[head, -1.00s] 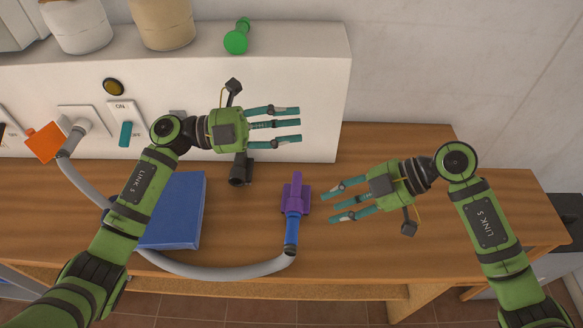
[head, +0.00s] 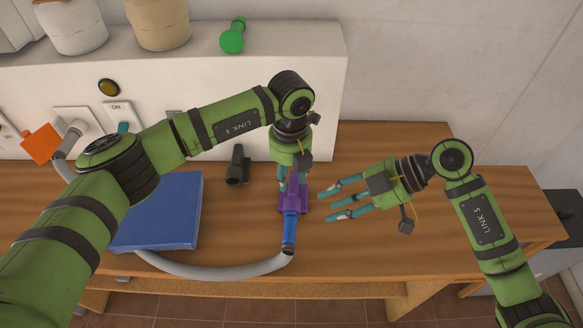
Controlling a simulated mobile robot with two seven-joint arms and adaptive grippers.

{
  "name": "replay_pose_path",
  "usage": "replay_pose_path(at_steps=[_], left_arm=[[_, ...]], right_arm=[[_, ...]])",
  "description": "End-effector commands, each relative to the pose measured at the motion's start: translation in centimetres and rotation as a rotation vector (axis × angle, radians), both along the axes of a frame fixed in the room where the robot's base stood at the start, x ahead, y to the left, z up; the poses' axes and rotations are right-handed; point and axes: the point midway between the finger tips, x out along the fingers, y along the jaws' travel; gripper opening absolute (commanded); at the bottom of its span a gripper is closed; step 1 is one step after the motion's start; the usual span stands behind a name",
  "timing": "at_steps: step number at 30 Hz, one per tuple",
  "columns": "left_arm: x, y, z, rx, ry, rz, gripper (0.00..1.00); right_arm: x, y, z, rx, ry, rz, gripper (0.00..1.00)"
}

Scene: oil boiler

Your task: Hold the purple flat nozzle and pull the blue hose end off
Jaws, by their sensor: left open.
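The purple flat nozzle (head: 291,196) lies on the wooden table, with the blue hose end (head: 290,229) joined to its near side. A grey hose (head: 225,271) runs from the blue end around to the left. My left gripper (head: 292,184) points down at the far part of the nozzle, its fingers open and partly hidden by the nozzle. I cannot tell whether they touch it. My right gripper (head: 332,199) is just right of the nozzle, fingers spread and empty, pointing left toward it.
A blue book-like block (head: 160,215) lies left on the wooden table (head: 420,150). A small black object (head: 237,166) stands left of the nozzle. A white boiler cabinet (head: 210,75) rises behind, with a green object (head: 233,36) on top. The table's right side is mostly clear.

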Motion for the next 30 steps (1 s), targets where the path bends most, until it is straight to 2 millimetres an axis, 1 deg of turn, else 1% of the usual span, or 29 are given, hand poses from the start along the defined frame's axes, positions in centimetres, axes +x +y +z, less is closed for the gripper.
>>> replay_pose_path(at_steps=[1,3,9,13,20,21,24,30], left_arm=[[-0.1,0.0,-0.9,0.000,0.005,-0.001,0.41],[-0.1,0.0,-2.0,-0.001,0.004,-0.001,0.41],[-0.1,0.0,-4.3,-0.003,0.003,-0.001,0.41],[-0.1,-0.1,-4.9,-0.004,0.002,-0.002,0.41],[-0.1,-0.1,-5.0,-0.005,0.002,-0.003,0.41],[-0.1,-0.1,-5.0,-0.005,0.002,-0.002,0.36],[-0.1,-0.1,-5.0,-0.005,0.002,-0.002,0.00],[-0.1,-0.1,-5.0,-0.005,0.002,-0.002,0.00]], right_arm=[[0.0,0.0,0.0,0.000,0.000,0.000,0.39],[0.0,0.0,0.0,0.000,0.000,0.000,0.39],[0.0,0.0,0.0,0.000,0.000,0.000,0.39],[0.0,0.0,0.0,0.000,0.000,0.000,0.39],[0.0,0.0,0.0,0.000,0.000,0.000,0.39],[0.0,0.0,0.0,0.000,0.000,0.000,0.39],[0.0,0.0,0.0,0.000,0.000,0.000,0.39],[0.0,0.0,0.0,0.000,0.000,0.000,0.39]])
